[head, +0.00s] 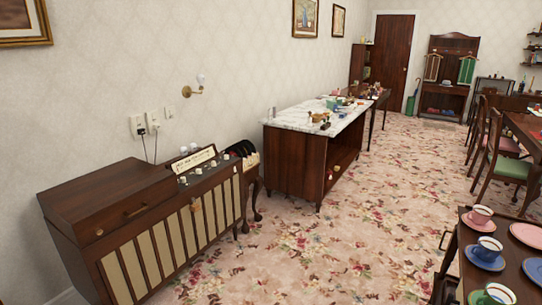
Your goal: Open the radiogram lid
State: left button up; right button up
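The radiogram (185,235) is a dark wooden cabinet with a cream slatted front, standing against the wall at the left of the head view. Its left part has a flat wooden top, the lid (105,187), which lies shut. A small handle (136,210) and a round knob (99,232) are on the front face below the lid. On the right part, a cream dial panel (194,158) and several pale knobs show. Neither of my grippers is in view.
A marble-topped cabinet (303,117) with small items stands beyond the radiogram. At the lower right, a dark trolley (457,250) holds cups, saucers and plates. A dining table with chairs (496,155) stands at the right. The flowered carpet (300,262) between them is clear.

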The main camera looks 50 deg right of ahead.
aim_at(107, 198)
jog(key=i+l+z, duration=0.75)
jog(key=z, duration=0.15)
jog(key=i+l, duration=0.25)
jog(key=i, duration=0.25)
jog(key=i+l+z, duration=0.1)
jog(key=i+l, duration=0.2)
jog(key=i, duration=0.15)
jog(key=i+l+z, duration=0.1)
jog(key=i, duration=0.4)
jog(key=l, duration=0.1)
